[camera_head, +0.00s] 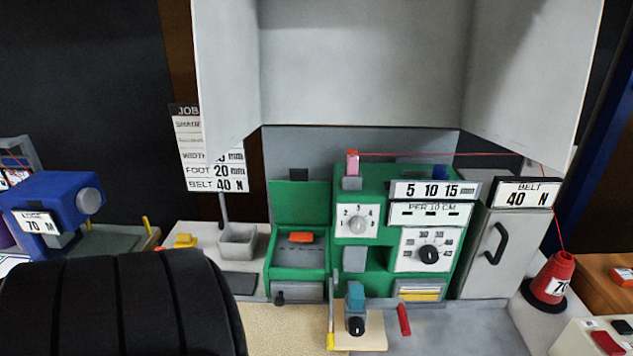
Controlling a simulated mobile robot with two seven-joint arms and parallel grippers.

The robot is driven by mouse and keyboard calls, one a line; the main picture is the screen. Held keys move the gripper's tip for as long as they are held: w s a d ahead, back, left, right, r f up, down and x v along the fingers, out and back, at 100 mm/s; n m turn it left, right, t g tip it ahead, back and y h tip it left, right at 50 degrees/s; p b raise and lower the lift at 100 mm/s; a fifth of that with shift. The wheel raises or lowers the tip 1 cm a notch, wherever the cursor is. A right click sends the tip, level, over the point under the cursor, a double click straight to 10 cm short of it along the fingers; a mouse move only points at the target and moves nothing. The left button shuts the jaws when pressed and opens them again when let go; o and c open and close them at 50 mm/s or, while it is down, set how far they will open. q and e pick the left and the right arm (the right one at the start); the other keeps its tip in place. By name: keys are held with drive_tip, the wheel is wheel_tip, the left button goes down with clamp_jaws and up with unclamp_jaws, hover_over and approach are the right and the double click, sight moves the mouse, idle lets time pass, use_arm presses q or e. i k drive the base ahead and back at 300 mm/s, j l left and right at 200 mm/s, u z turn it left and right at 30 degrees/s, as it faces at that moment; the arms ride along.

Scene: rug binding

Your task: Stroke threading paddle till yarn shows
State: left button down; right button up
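The green binding machine (377,201) stands on the worktop with dials and number plates on its front. A red cone of yarn (552,279) stands at the right. Its thin red yarn (430,155) runs up, then left to a pink piece (352,163) on top of the machine. An orange piece (301,237) lies in the open green section at left. A red lever-like piece (403,319) and a teal block with a black knob (356,301) sit at the front. I cannot tell which part is the threading paddle. No yarn end shows at the front. Neither gripper is in view.
A grey hood (365,60) hangs above the machine. A grey cabinet (501,245) with a black handle stands right of it. A blue machine (50,212) and a grey bin (238,240) are at left. A large black ribbed form blocks the lower left.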

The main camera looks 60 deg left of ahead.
sight(301, 237)
drive_tip(key=k+j+z, duration=0.25)
drive_tip(key=k+j, duration=0.8)
drive_tip(key=j, duration=0.15)
